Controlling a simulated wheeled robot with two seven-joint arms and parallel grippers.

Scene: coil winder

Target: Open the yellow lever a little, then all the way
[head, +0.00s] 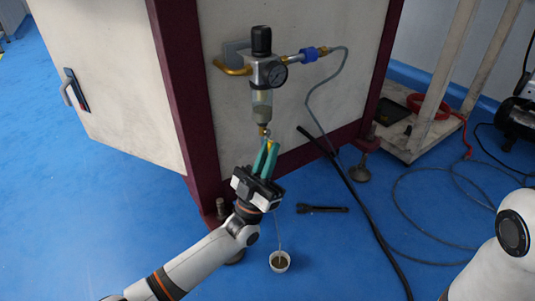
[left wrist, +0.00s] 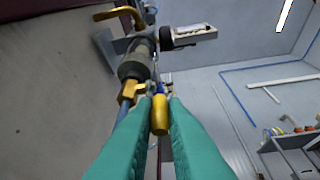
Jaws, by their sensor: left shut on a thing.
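The yellow lever (left wrist: 160,114) is at the drain valve under the filter regulator (head: 262,72). In the head view only a small bit of yellow (head: 270,147) shows between the green fingertips. My left gripper (head: 267,148) reaches up from below and is shut on the lever. In the left wrist view its fingers stand on either side of the lever, just past the brass fitting (left wrist: 129,89). The lever's exact angle is hard to tell. My right gripper is out of view.
A white cup (head: 280,262) with brownish contents stands on the blue floor below, with a thin tube reaching down to it. The machine's maroon post (head: 188,95) is close on the left.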

